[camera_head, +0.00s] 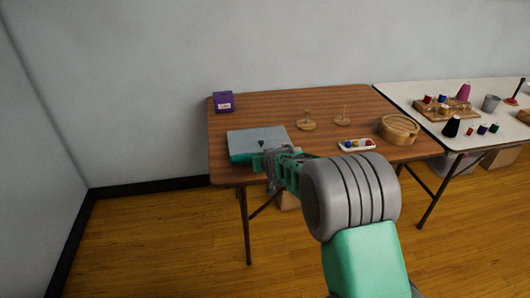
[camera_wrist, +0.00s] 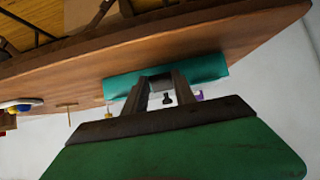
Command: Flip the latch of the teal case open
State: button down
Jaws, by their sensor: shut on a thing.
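The teal case (camera_head: 247,138) lies flat on the left front of the brown table, with a grey top and teal sides. In the wrist view its teal side (camera_wrist: 121,85) spans behind the fingers. My gripper (camera_head: 268,160) is at the case's front side. In the wrist view my gripper (camera_wrist: 161,88) has its fingers shut on a small grey piece at the case's front, which appears to be the latch (camera_wrist: 160,83). A small dark knob (camera_head: 262,143) stands near the front edge of the top. The fingers hide most of the latch, so its position is unclear.
A purple box (camera_head: 223,102) stands at the table's back left. Two wooden peg stands (camera_head: 306,124) (camera_head: 342,121), a white tray of coloured pieces (camera_head: 356,145) and a round wooden holder (camera_head: 399,129) are to the right. A white table (camera_head: 430,105) with craft items adjoins.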

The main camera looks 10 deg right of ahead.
jog(key=r+g+p, duration=0.1)
jog(key=p, duration=0.1)
jog(key=g+p, duration=0.2)
jog(key=p, duration=0.1)
jog(key=r+g+p, duration=0.1)
jog(key=g+p, duration=0.1)
jog(key=shift+w+r+p, duration=0.35)
jog(key=shift+w+r+g+p, duration=0.15)
jog(key=shift+g+p, duration=1.05)
jog(key=shift+w+g+p, duration=0.1)
jog(key=shift+g+p, duration=0.5)
jog(key=shift+p, duration=0.05)
jog(key=c, duration=1)
grip_release()
jog(key=shift+c, duration=0.2)
jog(key=shift+o, duration=0.2)
notch_tip(320, 180, up, 8)
jog(key=s, duration=0.1)
jog(key=shift+b, duration=0.35)
